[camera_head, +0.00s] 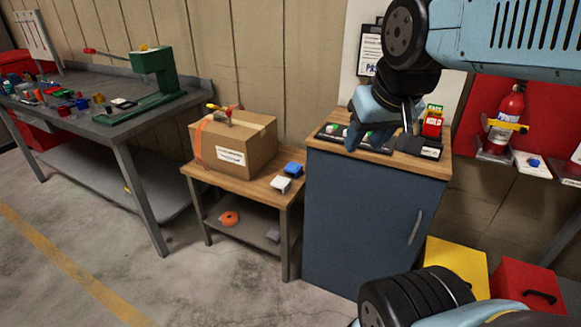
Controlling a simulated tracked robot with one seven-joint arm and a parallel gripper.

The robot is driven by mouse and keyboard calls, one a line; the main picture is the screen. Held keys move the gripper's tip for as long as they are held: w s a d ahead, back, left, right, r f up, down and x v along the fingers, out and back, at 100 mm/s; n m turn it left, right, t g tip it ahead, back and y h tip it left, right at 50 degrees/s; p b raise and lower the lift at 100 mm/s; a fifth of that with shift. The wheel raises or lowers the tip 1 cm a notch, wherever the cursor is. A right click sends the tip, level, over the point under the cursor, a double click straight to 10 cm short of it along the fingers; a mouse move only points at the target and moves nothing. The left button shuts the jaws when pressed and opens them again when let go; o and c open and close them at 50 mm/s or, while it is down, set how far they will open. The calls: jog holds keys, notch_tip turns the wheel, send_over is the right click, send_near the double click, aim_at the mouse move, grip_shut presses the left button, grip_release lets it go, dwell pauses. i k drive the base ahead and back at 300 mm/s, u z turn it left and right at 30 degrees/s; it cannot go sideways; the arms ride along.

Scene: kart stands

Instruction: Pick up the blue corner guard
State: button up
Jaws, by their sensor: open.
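A small blue piece (293,169), which looks like the blue corner guard, lies on the right side of the low wooden table (262,189). A similar white piece (281,184) lies just in front of it. My gripper (380,132) is open, with its fingers pointing down over the top of the blue cabinet (365,225). It is to the right of the blue piece, higher up and clearly apart from it. Nothing shows between the fingers. The fingers hide part of the black tray (329,132) on the cabinet.
A taped cardboard box (246,153) with a tape dispenser on top fills the low table's left side. A red hold sign (432,127) stands on the cabinet's right. Left is a cluttered metal workbench (115,125); right are a fire extinguisher (509,108) and yellow and red boxes.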

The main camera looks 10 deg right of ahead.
aim_at(296, 168)
jog(key=k, duration=1.1)
jog(key=u, duration=0.75)
jog(key=i, duration=2.35)
jog(key=z, duration=1.1)
jog(key=i, duration=0.45)
jog(key=z, duration=0.25)
jog(key=k, duration=0.85)
